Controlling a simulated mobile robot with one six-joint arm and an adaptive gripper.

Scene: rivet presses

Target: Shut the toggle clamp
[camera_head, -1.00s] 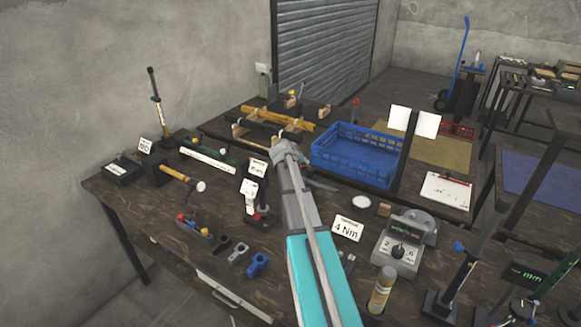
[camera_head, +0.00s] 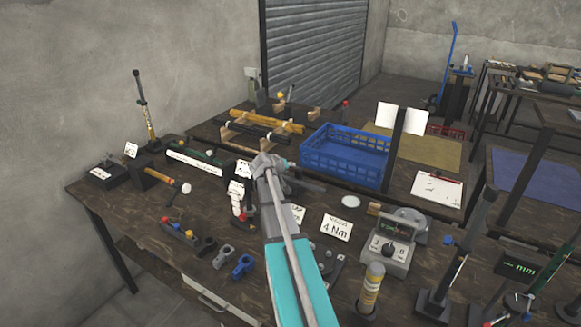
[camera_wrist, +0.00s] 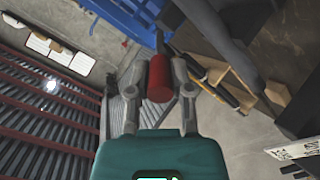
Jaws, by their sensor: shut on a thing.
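In the wrist view my gripper (camera_wrist: 158,72) is closed around a red cylindrical grip (camera_wrist: 158,84), with one finger on each side. A dark narrow piece shows just beyond the grip. I take the red grip to be the toggle clamp's handle. The clamp's body and arm cannot be made out there. In the head view my arm runs over the workbench (camera_head: 150,240), and its far end hides the gripper's jaws and most of what they hold. I cannot tell from there how far the clamp is closed.
A blue crate (camera_head: 345,158) stands beyond my arm. A "4 Nm" card (camera_head: 337,228) and a grey meter (camera_head: 388,245) are to its right. A dark upright post (camera_head: 397,150) rises beside the crate.

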